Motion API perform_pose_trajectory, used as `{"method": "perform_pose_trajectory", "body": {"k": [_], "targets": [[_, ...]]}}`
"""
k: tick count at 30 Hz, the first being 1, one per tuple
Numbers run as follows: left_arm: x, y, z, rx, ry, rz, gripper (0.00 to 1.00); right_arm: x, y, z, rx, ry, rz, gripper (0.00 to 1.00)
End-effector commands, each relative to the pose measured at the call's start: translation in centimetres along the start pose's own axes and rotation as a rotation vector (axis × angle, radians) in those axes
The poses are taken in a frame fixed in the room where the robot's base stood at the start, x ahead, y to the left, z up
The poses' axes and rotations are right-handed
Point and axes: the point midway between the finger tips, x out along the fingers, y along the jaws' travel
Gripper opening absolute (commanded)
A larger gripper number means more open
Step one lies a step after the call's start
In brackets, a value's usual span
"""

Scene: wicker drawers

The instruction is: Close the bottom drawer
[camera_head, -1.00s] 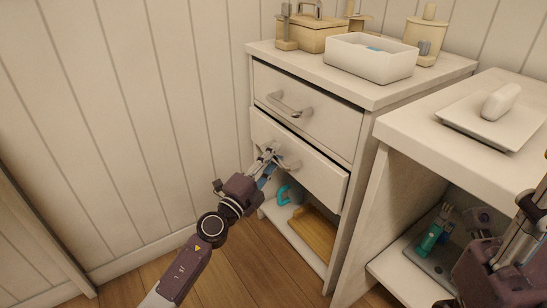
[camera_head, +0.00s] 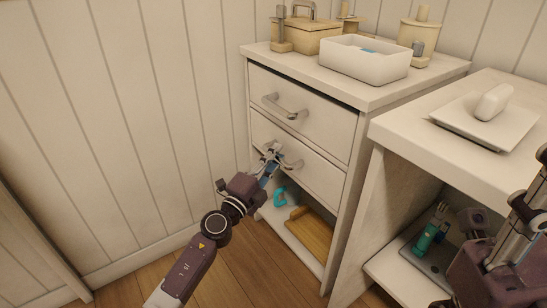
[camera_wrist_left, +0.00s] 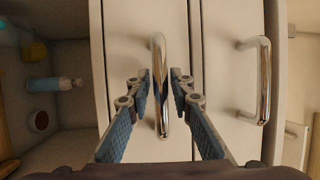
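The white cabinet has a bottom drawer (camera_head: 318,181) with a curved metal handle (camera_head: 293,164). In the head view its front looks about flush with the cabinet frame. My left gripper (camera_head: 272,155) is at this handle. In the left wrist view the handle (camera_wrist_left: 160,60) lies between the two spread fingers of my left gripper (camera_wrist_left: 160,88), with a gap visible on both sides. Part of my right arm (camera_head: 515,240) shows at the right edge; its fingers cannot be made out clearly.
The top drawer (camera_head: 300,113) above looks shut. An open shelf below holds a teal object (camera_head: 280,198) and a wooden board (camera_head: 309,232). A white basin (camera_head: 364,62) stands on the cabinet top. A white counter (camera_head: 420,135) stands close on the right.

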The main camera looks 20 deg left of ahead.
Motion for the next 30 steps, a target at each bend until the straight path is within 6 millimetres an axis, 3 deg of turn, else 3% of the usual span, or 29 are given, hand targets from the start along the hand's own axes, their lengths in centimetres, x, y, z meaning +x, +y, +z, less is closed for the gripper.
{"method": "perform_pose_trajectory", "body": {"k": [14,30], "targets": [[-0.9,0.1,0.0,0.0,-0.001,0.002,0.3,-0.1,0.0,0.1,-0.001,-0.002,0.001,0.36],[-10.2,0.1,0.0,-0.003,-0.002,0.001,0.3,0.0,0.0,0.0,0.0,0.0,0.0,0.36]]}}
